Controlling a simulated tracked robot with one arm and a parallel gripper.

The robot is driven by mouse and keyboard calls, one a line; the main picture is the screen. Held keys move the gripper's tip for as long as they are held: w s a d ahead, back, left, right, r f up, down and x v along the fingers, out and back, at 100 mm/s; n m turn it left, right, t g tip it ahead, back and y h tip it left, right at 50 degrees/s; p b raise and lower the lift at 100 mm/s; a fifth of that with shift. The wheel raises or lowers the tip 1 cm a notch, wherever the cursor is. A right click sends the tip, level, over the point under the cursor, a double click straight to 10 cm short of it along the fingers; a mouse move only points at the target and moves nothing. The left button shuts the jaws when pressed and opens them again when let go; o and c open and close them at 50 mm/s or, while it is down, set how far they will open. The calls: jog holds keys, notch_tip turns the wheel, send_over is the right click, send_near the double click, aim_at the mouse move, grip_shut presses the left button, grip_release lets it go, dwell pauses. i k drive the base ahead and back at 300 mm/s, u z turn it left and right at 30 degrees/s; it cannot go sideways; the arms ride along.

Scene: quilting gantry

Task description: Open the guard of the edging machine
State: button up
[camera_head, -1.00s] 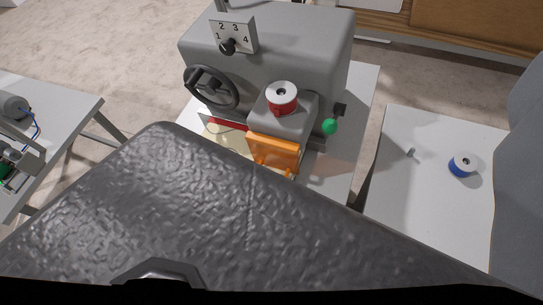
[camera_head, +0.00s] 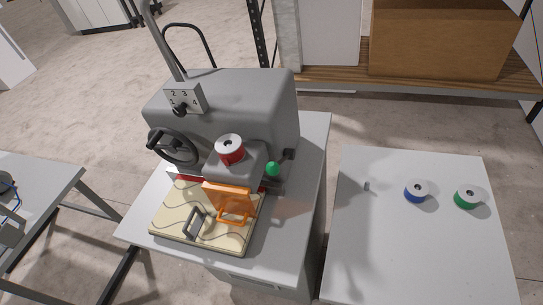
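The edging machine (camera_head: 225,105) is a grey rounded body on a pale table. Its orange guard (camera_head: 219,192) is a panel with a loop handle (camera_head: 238,215), at the front below the grey head that carries a red spool (camera_head: 230,150). The guard stands steeply, with its lower edge close above a cream board (camera_head: 170,222); whether it touches the board I cannot tell. A green knob (camera_head: 272,169) sits right of the head, a black handwheel (camera_head: 172,146) at the left, a numbered dial plate (camera_head: 184,98) above. My gripper is not in view.
The cream board bears a grey U-shaped handle (camera_head: 196,222). A pale table (camera_head: 410,255) at right holds a blue spool (camera_head: 416,192), a green spool (camera_head: 467,196) and a small peg (camera_head: 367,187). Another table (camera_head: 40,175) is at left. A shelf with a brown box (camera_head: 440,40) stands behind.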

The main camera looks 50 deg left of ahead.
aim_at(229, 199)
jog(key=z, duration=0.25)
jog(key=k, duration=1.1)
jog(key=u, duration=0.75)
jog(key=i, duration=1)
jog(key=z, duration=0.1)
